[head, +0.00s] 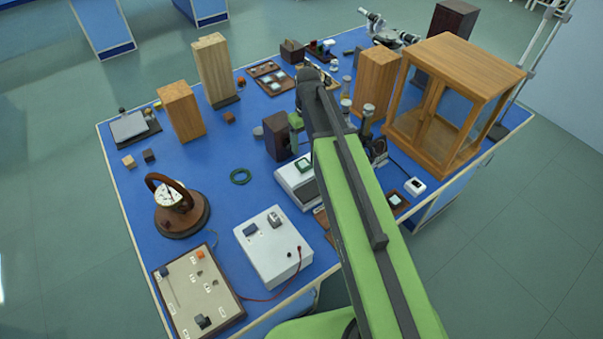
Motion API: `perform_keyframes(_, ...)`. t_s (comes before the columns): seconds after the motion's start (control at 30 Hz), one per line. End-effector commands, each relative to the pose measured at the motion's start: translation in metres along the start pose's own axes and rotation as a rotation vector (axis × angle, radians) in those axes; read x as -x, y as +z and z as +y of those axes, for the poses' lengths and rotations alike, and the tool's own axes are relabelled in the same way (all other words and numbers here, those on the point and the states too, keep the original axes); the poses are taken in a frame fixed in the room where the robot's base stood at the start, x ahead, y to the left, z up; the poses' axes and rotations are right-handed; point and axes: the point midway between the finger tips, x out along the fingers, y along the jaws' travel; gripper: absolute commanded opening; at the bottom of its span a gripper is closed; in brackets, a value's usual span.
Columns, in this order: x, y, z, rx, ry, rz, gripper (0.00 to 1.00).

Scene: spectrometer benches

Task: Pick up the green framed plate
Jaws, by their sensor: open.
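The green framed plate (304,164) is a small square with a green rim and a pale middle. It lies on top of a white box-shaped instrument (294,180) near the middle of the blue bench, just left of my arm. My arm reaches up from the bottom and bends down at its far end. My gripper (296,142) shows only in part, as small green and dark pieces just beyond the plate. It is open and appears apart from the plate. Its fingertips are hard to make out against the dark block behind.
A dark brown block (277,137) stands close behind the instrument. A glass-sided wooden cabinet (452,100) is at right, with bottles left of it. A white box (272,247) and dial instrument (178,207) stand nearer.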

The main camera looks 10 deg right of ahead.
Motion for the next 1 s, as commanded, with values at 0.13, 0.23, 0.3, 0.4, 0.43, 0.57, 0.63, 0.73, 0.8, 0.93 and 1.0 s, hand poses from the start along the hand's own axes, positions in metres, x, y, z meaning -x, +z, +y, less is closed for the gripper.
perform_keyframes(0.13, -0.043, 0.000, 0.000, 0.000, 0.000, 0.000, 0.71)
perform_keyframes(0.23, -0.056, 0.000, -0.001, 0.000, 0.000, 0.000, 0.71)
perform_keyframes(0.3, -0.058, 0.000, -0.001, 0.000, 0.000, 0.000, 0.71)
perform_keyframes(0.4, -0.055, 0.000, -0.001, 0.001, 0.000, 0.000, 0.71)
perform_keyframes(0.43, -0.056, 0.000, -0.001, 0.001, 0.000, 0.000, 0.71)
perform_keyframes(0.57, -0.070, 0.000, -0.002, 0.001, 0.000, 0.000, 0.71)
perform_keyframes(0.63, -0.082, 0.000, -0.004, 0.001, 0.000, 0.000, 0.71)
perform_keyframes(0.73, -0.101, 0.000, -0.005, 0.001, 0.000, 0.000, 0.71)
perform_keyframes(0.8, -0.109, 0.000, -0.005, 0.001, 0.000, 0.000, 0.71)
perform_keyframes(0.93, -0.108, 0.000, -0.005, 0.001, 0.000, 0.000, 0.71)
perform_keyframes(1.0, -0.106, -0.001, -0.006, 0.001, 0.000, 0.000, 0.71)
